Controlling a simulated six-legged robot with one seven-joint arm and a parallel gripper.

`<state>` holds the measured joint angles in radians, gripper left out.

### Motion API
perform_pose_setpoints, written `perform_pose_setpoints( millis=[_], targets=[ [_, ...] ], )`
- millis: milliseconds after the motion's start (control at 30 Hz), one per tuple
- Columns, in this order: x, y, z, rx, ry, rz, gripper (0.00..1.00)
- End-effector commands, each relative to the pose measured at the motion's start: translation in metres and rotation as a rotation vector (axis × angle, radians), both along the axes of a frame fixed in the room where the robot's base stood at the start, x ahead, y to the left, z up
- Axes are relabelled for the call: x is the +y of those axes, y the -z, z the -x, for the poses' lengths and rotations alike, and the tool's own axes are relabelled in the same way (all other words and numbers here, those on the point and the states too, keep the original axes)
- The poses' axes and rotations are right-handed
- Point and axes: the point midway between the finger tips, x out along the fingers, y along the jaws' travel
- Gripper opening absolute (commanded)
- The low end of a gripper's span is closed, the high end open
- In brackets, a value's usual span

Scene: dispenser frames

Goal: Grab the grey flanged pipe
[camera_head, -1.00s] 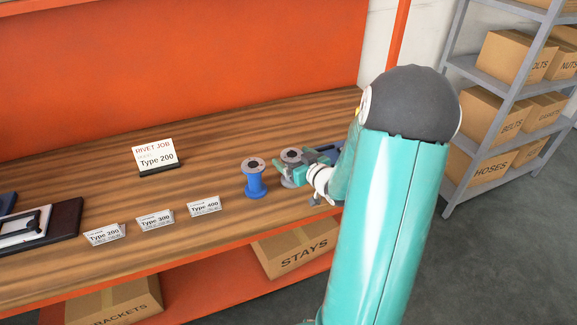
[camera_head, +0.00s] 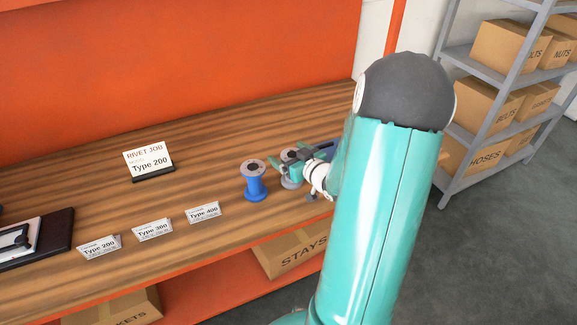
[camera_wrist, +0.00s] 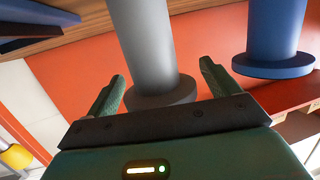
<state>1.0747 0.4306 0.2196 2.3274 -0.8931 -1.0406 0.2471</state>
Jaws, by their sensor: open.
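The grey flanged pipe (camera_wrist: 152,50) stands between the two open fingers of my gripper (camera_wrist: 160,85) in the wrist view, its lower flange close to the palm. I cannot tell whether either finger touches it. In the head view the grey pipe (camera_head: 291,182) is upright on the wooden bench, partly hidden by my gripper (camera_head: 300,170). A blue flanged pipe (camera_head: 255,181) stands just left of it. The blue pipe also shows at the right in the wrist view (camera_wrist: 272,30), outside the fingers.
Small type cards (camera_head: 152,229) stand along the bench's front edge. A Rivet Job sign (camera_head: 148,160) stands behind them. A dark tray (camera_head: 58,232) lies at the far left. A shelf of boxes (camera_head: 487,105) is at the right. The bench's middle (camera_head: 205,175) is clear.

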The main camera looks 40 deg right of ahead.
Motion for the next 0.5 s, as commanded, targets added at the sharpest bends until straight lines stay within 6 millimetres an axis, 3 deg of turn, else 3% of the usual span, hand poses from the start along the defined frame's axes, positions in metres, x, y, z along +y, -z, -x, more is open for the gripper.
perform_pose_setpoints(
  millis=[400, 433, 500],
  targets=[
    [-0.0005, 0.0009, 0.0053, 0.001, 0.000, 0.000, 0.88],
    [-0.0005, 0.0009, 0.0054, 0.001, 0.000, 0.000, 0.86],
    [-0.0006, 0.0009, 0.0057, 0.001, 0.000, 0.000, 0.72]
  ],
)
